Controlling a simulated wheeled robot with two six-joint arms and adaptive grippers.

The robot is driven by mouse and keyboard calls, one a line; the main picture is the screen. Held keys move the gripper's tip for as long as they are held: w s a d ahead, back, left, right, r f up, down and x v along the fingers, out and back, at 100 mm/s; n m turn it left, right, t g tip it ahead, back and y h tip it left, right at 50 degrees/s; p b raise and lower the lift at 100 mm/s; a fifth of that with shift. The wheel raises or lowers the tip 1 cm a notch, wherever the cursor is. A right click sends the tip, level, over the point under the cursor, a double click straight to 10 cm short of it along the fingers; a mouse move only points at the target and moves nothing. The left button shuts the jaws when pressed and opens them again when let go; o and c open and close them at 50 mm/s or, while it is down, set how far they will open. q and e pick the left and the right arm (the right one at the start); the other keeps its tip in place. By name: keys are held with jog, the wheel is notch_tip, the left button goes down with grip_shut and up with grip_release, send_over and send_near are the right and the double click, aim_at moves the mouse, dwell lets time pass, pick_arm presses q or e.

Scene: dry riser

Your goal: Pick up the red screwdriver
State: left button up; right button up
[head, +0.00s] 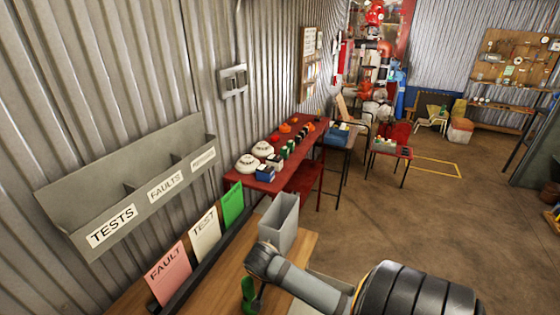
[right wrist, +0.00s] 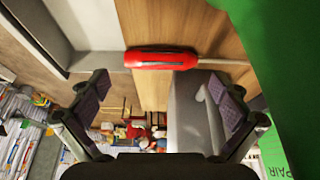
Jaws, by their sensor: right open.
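The red screwdriver (right wrist: 160,59) lies on a wooden bench top (right wrist: 205,25) in the right wrist view. Its handle spans the upper middle and its thin pale shaft points right. My right gripper (right wrist: 155,105) is open and empty, its two fingers apart at left and right. The handle appears above the gap between them, apart from both fingers. I do not make out the screwdriver in the head view, where my arm covers part of the bench (head: 125,300). My left gripper is not in view.
A grey upright bin (head: 279,222) stands on the bench and shows close to the right finger (right wrist: 190,115). A large green card (right wrist: 285,60) fills the wrist view's right side. Pink (head: 167,273) and white (head: 205,232) cards stand along the wall. A red table (head: 270,187) is beyond.

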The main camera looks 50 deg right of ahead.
jog(key=x, duration=0.3)
jog(key=shift+d+f, duration=0.15)
jog(key=shift+f, duration=0.2)
jog(key=shift+w+d+f, duration=0.1)
jog(key=shift+f, duration=0.05)
jog(key=c, duration=0.9)
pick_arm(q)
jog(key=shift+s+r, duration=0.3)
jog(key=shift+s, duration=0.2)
pick_arm(e)
jog(key=shift+o, duration=0.2)
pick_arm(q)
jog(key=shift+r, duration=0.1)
